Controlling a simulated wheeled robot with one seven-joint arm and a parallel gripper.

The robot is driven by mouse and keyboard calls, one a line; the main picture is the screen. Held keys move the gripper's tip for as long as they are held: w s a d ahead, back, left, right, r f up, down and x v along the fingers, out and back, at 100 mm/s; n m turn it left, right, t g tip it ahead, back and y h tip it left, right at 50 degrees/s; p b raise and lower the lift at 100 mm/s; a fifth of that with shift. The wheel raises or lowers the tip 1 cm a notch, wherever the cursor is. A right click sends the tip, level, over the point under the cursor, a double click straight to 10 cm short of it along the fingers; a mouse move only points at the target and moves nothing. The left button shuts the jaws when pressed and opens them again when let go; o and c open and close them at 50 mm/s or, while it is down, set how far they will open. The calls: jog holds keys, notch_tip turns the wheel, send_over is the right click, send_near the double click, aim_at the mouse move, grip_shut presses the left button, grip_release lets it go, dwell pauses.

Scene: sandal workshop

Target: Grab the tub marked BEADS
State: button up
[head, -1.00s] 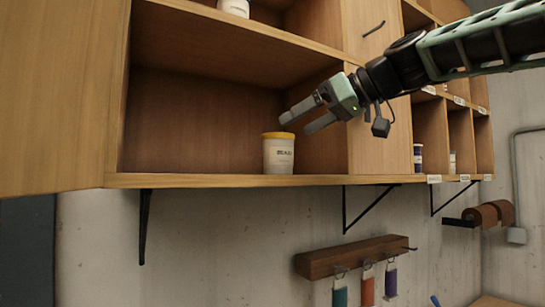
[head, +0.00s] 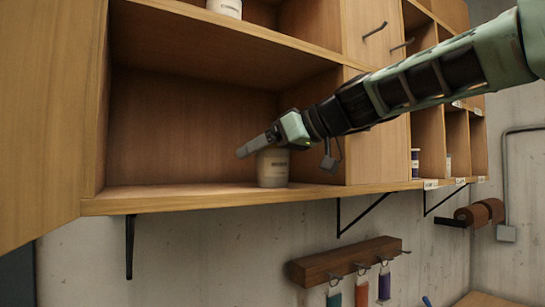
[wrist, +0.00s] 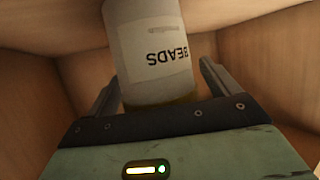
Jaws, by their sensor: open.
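The BEADS tub (head: 273,169) is a pale tub that stands on the lower shelf of the open cupboard, near the compartment's right side. Its label reads BEADS, upside down in the wrist view (wrist: 150,45). My gripper (head: 258,146) is at the tub's upper part in the head view and hides the tub's lid. In the wrist view my gripper (wrist: 160,85) is open, with one finger on each side of the tub. The tub is between the fingers, and a gap shows on the right side.
The cupboard shelf (head: 190,199) has free room left of the tub. Another white tub (head: 225,8) stands on the shelf above. The open door (head: 45,110) is at the left. A hook rail (head: 345,261) hangs below.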

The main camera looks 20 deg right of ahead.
jog(key=c, duration=1.2)
jog(key=shift+s+r+b, duration=0.1)
jog(key=shift+r+b, duration=0.05)
jog(key=shift+b, duration=0.25)
